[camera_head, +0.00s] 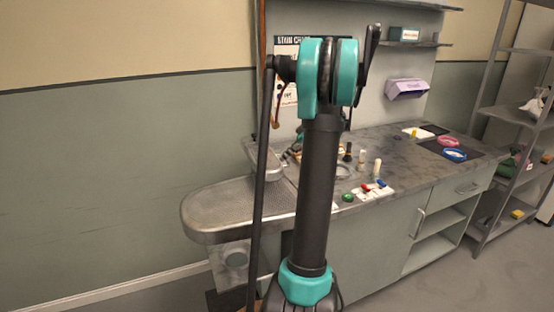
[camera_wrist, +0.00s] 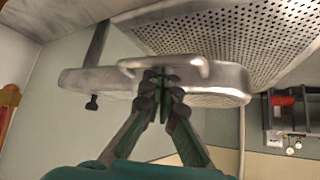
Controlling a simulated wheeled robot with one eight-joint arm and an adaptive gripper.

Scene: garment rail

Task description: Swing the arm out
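The swing arm is a narrow, rounded metal board. It shows in the wrist view (camera_wrist: 90,80) with a loop handle (camera_wrist: 196,68) on its edge. In the head view the swing arm (camera_head: 262,160) lies at the back left of the worktable, over the perforated board. My gripper (camera_wrist: 162,78) has its fingertips close together at the middle of the handle and appears shut on it; the fingertips hide that stretch of the bar. In the head view my gripper is hidden behind my own arm.
The perforated rounded board (camera_head: 235,208) juts out left of the grey worktable (camera_head: 400,150). Bottles, a white tray with coloured items (camera_head: 372,190) and brushes stand on the table. A shelf rack (camera_head: 510,115) is at right.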

